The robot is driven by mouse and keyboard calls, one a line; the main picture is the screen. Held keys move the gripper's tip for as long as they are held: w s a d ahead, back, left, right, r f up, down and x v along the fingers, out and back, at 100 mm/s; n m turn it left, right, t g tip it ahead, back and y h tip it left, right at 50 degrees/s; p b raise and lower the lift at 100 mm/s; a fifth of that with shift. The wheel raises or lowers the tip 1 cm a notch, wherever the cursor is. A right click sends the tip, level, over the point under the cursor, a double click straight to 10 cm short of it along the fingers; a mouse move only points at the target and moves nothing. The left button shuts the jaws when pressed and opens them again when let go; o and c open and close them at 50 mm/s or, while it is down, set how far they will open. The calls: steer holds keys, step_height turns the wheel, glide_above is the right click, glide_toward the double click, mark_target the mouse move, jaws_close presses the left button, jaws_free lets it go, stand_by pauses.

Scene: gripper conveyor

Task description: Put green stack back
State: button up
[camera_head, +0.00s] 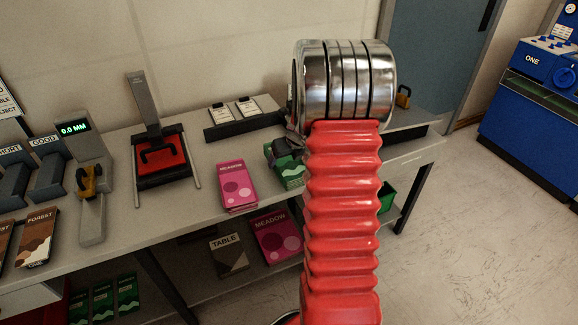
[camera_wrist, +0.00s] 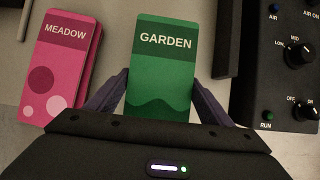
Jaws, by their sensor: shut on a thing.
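The green GARDEN stack (camera_wrist: 165,62) stands out in the middle of the wrist view, its label facing me. My gripper (camera_wrist: 158,104) is shut on it, with one dark finger at each side of its near part. In the head view the green stack (camera_head: 291,174) shows near the table's front edge, partly hidden by my gripper (camera_head: 287,150) and my red arm. I cannot tell whether it touches the tabletop. A pink MEADOW stack (camera_wrist: 62,62) lies just left of it, apart from it; it also shows in the head view (camera_head: 236,186).
The grey table (camera_head: 205,202) has a red-and-black lever press (camera_head: 160,160) and a gauge (camera_head: 92,185) at left. The lower shelf holds another MEADOW stack (camera_head: 277,235), a TABLE stack (camera_head: 228,252) and green packs (camera_head: 103,300). A black control box (camera_wrist: 285,70) stands at right.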

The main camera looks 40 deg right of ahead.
steer(key=shift+f, duration=1.8)
steer(key=o, duration=1.6)
steer(key=shift+v, duration=5.95)
